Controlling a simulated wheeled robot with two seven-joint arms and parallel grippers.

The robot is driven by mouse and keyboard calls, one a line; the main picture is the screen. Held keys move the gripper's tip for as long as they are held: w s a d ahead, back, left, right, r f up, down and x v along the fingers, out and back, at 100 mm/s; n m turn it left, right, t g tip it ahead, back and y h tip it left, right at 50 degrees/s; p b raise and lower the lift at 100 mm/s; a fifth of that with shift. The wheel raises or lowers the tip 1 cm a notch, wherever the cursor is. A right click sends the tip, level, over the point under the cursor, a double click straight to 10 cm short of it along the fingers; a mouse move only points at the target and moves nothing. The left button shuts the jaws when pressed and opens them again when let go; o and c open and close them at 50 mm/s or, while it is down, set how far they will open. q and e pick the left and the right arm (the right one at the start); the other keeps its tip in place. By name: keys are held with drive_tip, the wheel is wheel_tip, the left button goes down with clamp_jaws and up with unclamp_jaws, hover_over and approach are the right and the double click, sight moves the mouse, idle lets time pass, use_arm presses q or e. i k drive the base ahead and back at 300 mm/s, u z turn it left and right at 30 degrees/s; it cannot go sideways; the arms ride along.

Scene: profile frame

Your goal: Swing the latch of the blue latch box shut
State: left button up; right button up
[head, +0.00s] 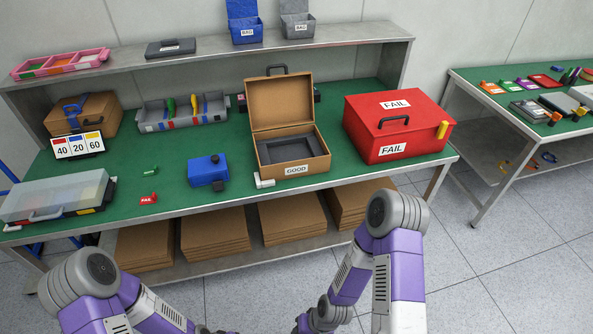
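The blue latch box (203,172) stands on the green top of the workbench, left of the open cardboard box. A small dark part shows at its front right corner and another on its top edge. They are too small to tell which is the latch or how it stands. My two purple and white arms reach down toward the bottom edge of the head view, well short of the box. Both grippers are out of the picture, and nothing touches the blue box.
An open brown GOOD box (294,170) stands right of the blue box, and a red FAIL box (387,139) farther right. A clear-lidded case (54,195) lies at the left front. A small red FAIL tag (148,199) and a green block (150,171) lie on the bench (172,182).

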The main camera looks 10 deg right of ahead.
sight(217, 184)
drive_tip(key=u, duration=0.5)
drive_tip(key=k, duration=0.6)
drive_tip(key=u, duration=0.75)
drive_tip(key=i, duration=1.05)
drive_tip(key=z, duration=0.75)
